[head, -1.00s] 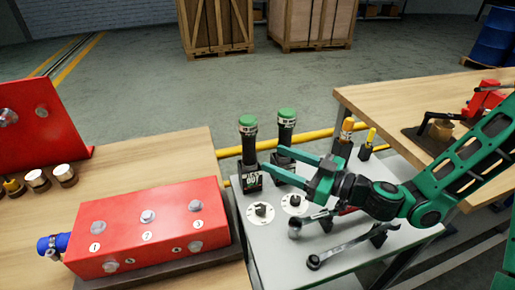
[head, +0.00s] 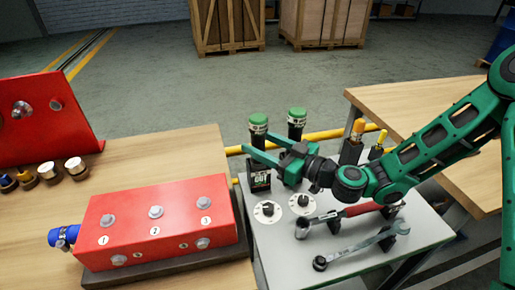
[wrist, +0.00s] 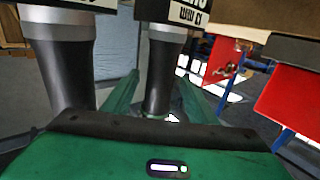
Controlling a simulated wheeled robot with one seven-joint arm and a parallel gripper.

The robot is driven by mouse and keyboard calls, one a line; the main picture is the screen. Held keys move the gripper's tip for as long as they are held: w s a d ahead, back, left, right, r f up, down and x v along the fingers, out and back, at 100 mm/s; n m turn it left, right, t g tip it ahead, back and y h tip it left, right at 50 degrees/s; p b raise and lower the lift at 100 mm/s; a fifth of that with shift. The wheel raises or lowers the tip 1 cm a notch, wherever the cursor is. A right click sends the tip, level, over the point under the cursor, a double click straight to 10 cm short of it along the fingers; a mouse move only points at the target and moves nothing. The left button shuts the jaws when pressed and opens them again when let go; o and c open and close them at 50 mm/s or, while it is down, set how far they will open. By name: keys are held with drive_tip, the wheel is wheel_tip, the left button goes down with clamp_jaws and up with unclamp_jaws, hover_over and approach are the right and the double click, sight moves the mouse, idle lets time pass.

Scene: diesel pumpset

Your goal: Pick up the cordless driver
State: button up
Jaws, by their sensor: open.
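In the wrist view, which looks upside down, this driver's grip (wrist: 165,70) stands between the two green fingers (wrist: 157,98). The other driver's grip (wrist: 62,70) is outside them, at left. Whether a finger touches the grip I cannot tell. My gripper hides part of the front-left driver.
Two round dials (head: 267,211), a red-handled tool (head: 345,214) and a wrench (head: 362,247) lie on the grey bench (head: 425,232). A red numbered block (head: 155,222) is on the wooden table at left. Yellow- and orange-topped tools stand at the bench's back right.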

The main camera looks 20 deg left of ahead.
drive_tip(key=shift+w+a, duration=0.15)
drive_tip(key=shift+a, duration=0.25)
clamp_jaws()
drive_tip(key=shift+r, duration=0.15)
